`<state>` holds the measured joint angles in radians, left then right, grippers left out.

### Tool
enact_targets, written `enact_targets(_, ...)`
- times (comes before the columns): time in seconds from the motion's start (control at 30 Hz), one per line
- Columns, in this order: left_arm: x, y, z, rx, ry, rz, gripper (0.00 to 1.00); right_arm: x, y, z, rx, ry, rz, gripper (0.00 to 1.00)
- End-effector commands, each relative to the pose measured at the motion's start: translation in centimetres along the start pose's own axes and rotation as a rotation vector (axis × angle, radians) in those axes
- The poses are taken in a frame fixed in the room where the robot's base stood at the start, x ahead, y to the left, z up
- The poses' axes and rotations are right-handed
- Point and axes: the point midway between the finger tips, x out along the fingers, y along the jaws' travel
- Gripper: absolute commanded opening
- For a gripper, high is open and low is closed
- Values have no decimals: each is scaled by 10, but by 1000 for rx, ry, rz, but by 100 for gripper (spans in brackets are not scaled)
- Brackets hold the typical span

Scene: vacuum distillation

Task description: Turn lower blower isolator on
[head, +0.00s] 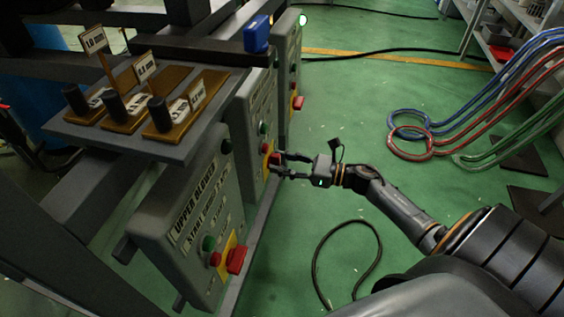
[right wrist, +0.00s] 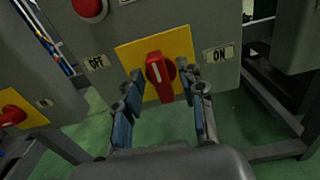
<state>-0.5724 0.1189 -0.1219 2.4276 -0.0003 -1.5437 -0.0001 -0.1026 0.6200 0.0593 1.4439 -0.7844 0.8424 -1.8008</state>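The isolator is a red rotary knob (right wrist: 159,77) on a yellow plate (right wrist: 130,55) on the front of a grey control box; the box's label is too small to read. An OFF label (right wrist: 96,63) is left of the knob and an ON label (right wrist: 218,55) is right. The knob's white mark points nearly straight up. My right gripper (right wrist: 158,92) is open, with one finger on each side of the knob; contact cannot be told. In the head view, my right gripper (head: 280,164) reaches the middle box (head: 255,115) from the right. My left gripper is not in view.
The nearer box (head: 185,225), labelled UPPER BLOWER, has its own red knob (head: 236,260). Another box (head: 289,60) stands farther back. A shelf (head: 150,145) with small labelled stands is above left. A black cable (head: 318,265) loops on the green floor; coloured hoses (head: 410,140) lie right.

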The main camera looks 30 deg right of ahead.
Motion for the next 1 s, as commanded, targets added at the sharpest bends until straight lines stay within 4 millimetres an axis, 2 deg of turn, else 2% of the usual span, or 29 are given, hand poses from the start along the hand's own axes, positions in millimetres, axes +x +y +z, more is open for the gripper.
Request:
enact_targets(0.3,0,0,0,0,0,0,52,2,0,0,1,0,0,38)
enact_targets(0.5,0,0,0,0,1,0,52,2,0,0,1,0,0,0)
enact_targets(0.77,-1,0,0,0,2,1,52,2,0,0,10,0,0,0)
enact_targets(1.0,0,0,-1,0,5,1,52,2,0,0,90,-1,1,0)
